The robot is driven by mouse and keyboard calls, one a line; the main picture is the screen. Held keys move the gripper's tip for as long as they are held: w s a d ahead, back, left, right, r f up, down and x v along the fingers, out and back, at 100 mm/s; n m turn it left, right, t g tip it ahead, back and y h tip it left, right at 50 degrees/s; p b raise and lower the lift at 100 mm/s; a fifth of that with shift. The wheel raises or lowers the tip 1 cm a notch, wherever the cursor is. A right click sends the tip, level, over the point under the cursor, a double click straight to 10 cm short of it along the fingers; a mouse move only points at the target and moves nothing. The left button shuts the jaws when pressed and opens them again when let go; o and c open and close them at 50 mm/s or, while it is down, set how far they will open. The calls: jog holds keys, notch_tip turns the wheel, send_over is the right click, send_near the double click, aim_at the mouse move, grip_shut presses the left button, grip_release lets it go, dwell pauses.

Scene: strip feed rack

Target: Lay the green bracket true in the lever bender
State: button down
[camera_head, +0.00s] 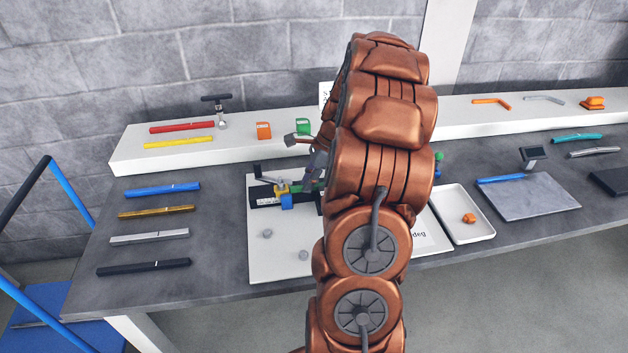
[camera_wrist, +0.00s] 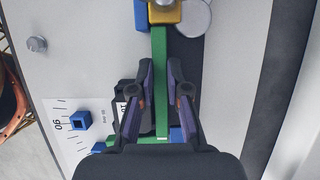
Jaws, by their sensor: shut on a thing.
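The green bracket (camera_wrist: 161,60) is a straight-looking green strip that runs lengthwise between my fingers in the wrist view. My gripper (camera_wrist: 160,78) is shut on it. The strip's far end meets the yellow block (camera_wrist: 165,11) of the lever bender, beside a blue block (camera_wrist: 141,15) and a grey disc (camera_wrist: 193,18). I cannot tell whether the strip lies flat or fully against the bender. In the head view the bender (camera_head: 265,195) stands on a white board, and my arm hides much of it and the bracket.
The white board (camera_head: 262,262) carries small grey knobs. Blue, gold, silver and black strips lie left on the dark bench (camera_head: 215,262). A white tray (camera_head: 463,236) with an orange piece and a grey plate (camera_head: 530,203) are right. A white shelf (camera_head: 225,150) runs behind.

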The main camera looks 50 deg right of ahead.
jog(key=shift+f, duration=0.35)
jog(key=c, duration=1.1)
grip_release()
jog(key=v, duration=1.2)
